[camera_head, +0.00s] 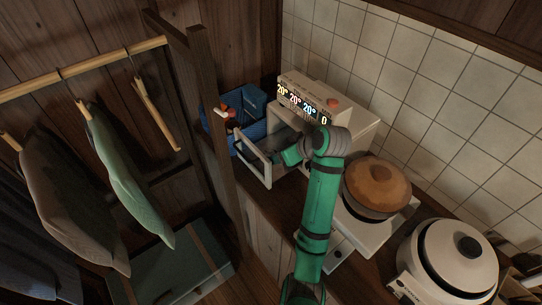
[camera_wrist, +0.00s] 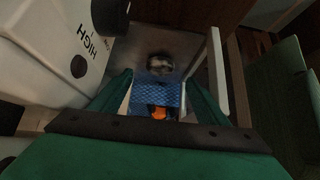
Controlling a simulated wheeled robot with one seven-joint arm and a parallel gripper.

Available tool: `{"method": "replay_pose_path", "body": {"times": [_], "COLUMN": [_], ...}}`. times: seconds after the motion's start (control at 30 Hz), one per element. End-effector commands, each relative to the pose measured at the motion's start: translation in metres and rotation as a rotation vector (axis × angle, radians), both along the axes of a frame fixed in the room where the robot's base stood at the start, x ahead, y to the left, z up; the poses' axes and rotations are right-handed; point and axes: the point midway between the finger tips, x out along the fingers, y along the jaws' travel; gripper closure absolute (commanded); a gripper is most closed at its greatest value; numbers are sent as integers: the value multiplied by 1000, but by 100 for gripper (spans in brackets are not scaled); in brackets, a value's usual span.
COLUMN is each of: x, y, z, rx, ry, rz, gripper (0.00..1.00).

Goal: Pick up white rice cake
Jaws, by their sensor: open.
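My gripper (camera_wrist: 158,88) is open, with its two green fingers spread apart and nothing seen held between them. In the head view, the end of my green arm (camera_head: 287,156) is at the front of the white toaster oven (camera_head: 352,115), beside its open door (camera_head: 252,160). In the wrist view, a small, dim, rounded pale and dark object (camera_wrist: 160,64) lies beyond the fingertips. It may be the white rice cake, but I cannot tell for sure. No other rice cake is clearly visible.
A blue basket (camera_head: 251,103) holding red and white items stands beside the oven; its blue weave (camera_wrist: 172,94) and an orange item (camera_wrist: 158,112) show between my fingers. A lidded pot (camera_head: 376,186) and a rice cooker (camera_head: 447,262) stand at right. Clothes (camera_head: 125,185) hang left.

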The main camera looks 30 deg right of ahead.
Motion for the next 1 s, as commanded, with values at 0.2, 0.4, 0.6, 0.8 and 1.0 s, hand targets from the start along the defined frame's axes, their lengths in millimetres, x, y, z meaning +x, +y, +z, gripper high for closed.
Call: {"method": "replay_pose_path", "body": {"times": [0.2,0.4,0.6,0.8,1.0], "x": [10,28,40,41,40], "y": [2,4,5,5,4], "z": [-11,-32,-46,-47,-47], "rx": [1,1,-1,-1,-1], "ry": [1,1,1,-1,-1], "rz": [1,1,-1,-1,-3], "gripper": [31,31,31,31,67]}}
